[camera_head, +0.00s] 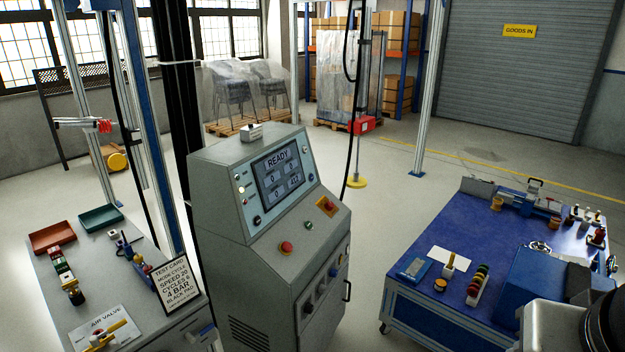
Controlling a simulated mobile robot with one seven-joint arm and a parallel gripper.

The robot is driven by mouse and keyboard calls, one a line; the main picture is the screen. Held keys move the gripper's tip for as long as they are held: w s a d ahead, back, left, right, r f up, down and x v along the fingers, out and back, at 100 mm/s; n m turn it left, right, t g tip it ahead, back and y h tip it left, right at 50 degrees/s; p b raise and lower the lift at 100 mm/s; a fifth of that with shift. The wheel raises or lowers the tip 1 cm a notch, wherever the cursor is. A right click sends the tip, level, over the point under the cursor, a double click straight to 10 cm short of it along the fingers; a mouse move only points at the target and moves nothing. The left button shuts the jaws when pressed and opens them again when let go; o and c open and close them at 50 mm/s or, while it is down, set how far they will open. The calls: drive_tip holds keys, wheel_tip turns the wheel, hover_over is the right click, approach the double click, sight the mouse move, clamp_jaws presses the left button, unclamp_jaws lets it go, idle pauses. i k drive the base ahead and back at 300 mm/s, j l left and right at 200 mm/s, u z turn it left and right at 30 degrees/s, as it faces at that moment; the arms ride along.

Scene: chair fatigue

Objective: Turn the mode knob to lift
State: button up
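The grey control console (222,205) stands left of centre. Its screen (279,173) reads READY above several number fields. A small black knob (257,220) sits below the screen's left corner, and several dark knobs (308,308) line the lower front panel. Their labels are too small to read, so I cannot tell which is the mode knob or where it points. My gripper is not in view; what looks like part of my arm shows at the bottom right corner, well away from the console.
A test card (175,284) reading MODE CYCLE stands on the left bench. A blue-topped bench (425,235) with tools is at right. Open floor (385,200) lies between.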

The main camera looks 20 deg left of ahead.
sight(309, 307)
drive_tip(key=u, duration=2.3)
drive_tip(key=z, duration=1.4)
drive_tip(key=u, duration=0.2)
drive_tip(key=i+j+z, duration=0.25)
drive_tip(key=i+z, duration=0.2)
drive_tip(key=i, duration=0.8)
